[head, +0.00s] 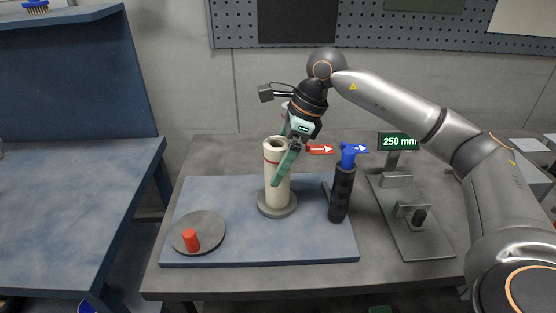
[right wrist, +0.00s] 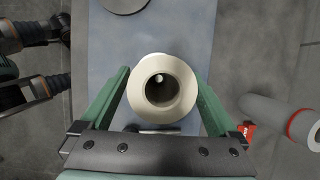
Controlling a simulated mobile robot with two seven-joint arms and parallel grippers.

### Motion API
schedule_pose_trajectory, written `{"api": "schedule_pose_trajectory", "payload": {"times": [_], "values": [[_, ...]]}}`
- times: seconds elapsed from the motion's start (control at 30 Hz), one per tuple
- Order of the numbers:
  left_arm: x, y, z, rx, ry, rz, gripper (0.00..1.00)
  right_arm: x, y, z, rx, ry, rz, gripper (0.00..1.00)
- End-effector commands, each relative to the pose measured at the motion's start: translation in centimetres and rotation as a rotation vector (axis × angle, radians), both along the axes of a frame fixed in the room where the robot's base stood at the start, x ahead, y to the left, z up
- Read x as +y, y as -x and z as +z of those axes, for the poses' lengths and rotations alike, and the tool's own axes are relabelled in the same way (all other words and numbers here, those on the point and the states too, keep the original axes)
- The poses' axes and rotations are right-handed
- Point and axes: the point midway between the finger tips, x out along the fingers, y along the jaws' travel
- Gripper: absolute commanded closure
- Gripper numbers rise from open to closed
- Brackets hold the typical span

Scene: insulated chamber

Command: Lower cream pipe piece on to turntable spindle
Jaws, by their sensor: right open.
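The cream pipe piece (head: 277,180) stands upright on a round grey disc (head: 278,208) on the blue mat; it has a red band near its top. My right gripper (head: 288,155) is open, its green fingers on either side of the upper pipe. In the right wrist view the pipe (right wrist: 142,95) is seen end-on between the open fingers (right wrist: 161,98), with gaps at the tips. A small pale spot shows inside its bore; I cannot tell what it is. A flat grey disc with a red peg (head: 191,240) lies to the left. My left gripper does not show.
A black post with a blue top (head: 342,190) stands right of the pipe, with red and blue arrow signs nearby. A metal fixture (head: 405,225) and a 250 mm display (head: 398,142) are farther right. The mat's front is clear. A blue bench (head: 70,210) stands left.

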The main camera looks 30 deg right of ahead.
Motion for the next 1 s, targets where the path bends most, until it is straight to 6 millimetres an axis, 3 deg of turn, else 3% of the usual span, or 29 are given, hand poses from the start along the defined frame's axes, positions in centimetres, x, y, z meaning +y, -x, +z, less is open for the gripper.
{"api": "schedule_pose_trajectory", "payload": {"times": [0.23,0.7,1.0], "values": [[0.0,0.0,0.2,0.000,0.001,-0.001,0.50,-0.6,0.3,1.5,-0.002,0.000,-0.002,0.05],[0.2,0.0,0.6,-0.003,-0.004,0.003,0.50,-3.6,2.2,10.2,-0.003,-0.001,-0.001,0.05],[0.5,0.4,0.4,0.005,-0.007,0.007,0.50,-4.1,2.5,11.6,0.000,0.000,0.001,0.05]]}}
